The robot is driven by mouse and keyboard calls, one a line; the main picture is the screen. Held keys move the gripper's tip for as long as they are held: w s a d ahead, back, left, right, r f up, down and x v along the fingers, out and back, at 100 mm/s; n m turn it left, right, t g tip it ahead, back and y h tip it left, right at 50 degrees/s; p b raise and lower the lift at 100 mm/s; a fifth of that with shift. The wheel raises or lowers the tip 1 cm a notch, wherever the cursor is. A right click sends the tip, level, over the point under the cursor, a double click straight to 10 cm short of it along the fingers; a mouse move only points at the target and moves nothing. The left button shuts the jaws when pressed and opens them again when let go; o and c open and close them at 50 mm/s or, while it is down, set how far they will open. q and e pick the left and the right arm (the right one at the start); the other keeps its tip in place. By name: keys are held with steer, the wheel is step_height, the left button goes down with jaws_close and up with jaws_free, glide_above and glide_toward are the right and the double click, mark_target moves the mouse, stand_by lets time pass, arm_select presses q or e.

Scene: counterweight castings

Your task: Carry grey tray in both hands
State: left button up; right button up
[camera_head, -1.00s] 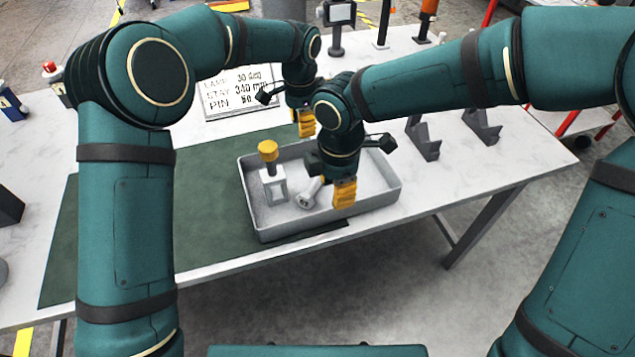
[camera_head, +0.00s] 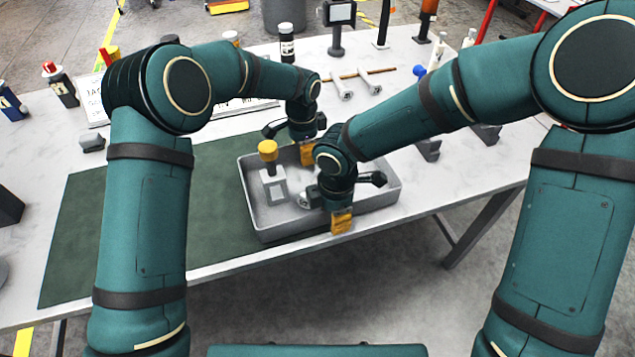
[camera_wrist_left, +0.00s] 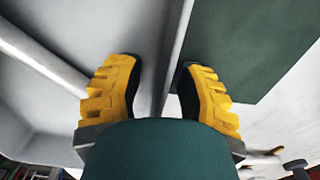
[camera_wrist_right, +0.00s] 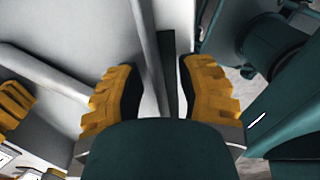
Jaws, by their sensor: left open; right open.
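The grey tray (camera_head: 320,228) lies on the table, partly on the green mat. Inside stand a yellow-capped piece (camera_head: 268,150) and a pale bracket (camera_head: 275,190); another pale part beside them is partly hidden by my right gripper. My left gripper (camera_head: 306,154) is at the tray's far wall, open, with its yellow fingers (camera_wrist_left: 160,95) on either side of the wall (camera_wrist_left: 174,50). My right gripper (camera_head: 342,221) is at the near wall, open, its fingers (camera_wrist_right: 158,95) on either side of that wall (camera_wrist_right: 148,45). Gaps show between fingers and wall in both wrist views.
The green mat (camera_head: 75,240) covers the table left of the tray. A lettered board (camera_head: 95,105) is partly hidden by my left arm.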

arm_select(q)
jaws_close()
arm_select(e)
jaws_close()
arm_select(q)
steer(key=shift+r, duration=0.25)
arm_select(e)
steer(key=shift+r, duration=0.2)
